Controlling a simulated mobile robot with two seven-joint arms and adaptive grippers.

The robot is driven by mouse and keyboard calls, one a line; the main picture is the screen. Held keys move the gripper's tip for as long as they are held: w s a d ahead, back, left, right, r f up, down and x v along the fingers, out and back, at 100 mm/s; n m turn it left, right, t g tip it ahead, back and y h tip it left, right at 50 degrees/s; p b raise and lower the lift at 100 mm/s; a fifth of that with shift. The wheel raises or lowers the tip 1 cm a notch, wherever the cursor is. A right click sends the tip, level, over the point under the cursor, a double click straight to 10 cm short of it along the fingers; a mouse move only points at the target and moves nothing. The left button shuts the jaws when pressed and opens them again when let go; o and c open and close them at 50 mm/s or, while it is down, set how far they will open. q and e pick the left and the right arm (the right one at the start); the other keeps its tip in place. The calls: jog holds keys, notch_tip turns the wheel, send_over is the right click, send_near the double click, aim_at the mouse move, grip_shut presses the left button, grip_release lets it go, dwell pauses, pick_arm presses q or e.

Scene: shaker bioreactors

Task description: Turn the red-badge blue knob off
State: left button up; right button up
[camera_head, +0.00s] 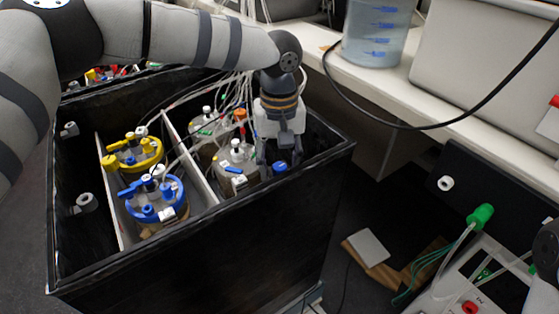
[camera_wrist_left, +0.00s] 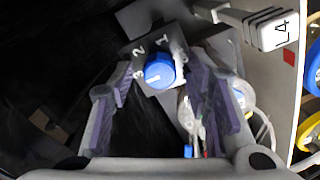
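In the left wrist view, a blue knob (camera_wrist_left: 160,72) sits on a dark plate marked 1, 2 and 3. A pale mark shows on its lower left face, but its exact setting is hard to read. A small red badge (camera_wrist_left: 289,57) is on the pale panel to the right, near a white L4 tag. My left gripper (camera_wrist_left: 161,62) is open, with a finger on each side of the knob and visible gaps. In the head view, my left gripper (camera_head: 279,160) reaches down into the black box's right end, and the blue knob (camera_head: 280,168) shows between its fingers.
The black box (camera_head: 210,245) holds several bioreactor vessels with yellow, blue and white lids, split by a pale divider (camera_head: 190,158). Thin tubes run close behind my left gripper. A white bench (camera_head: 400,85) with a clear container (camera_head: 378,32) stands behind.

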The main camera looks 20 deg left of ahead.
pick_arm(q)
grip_shut()
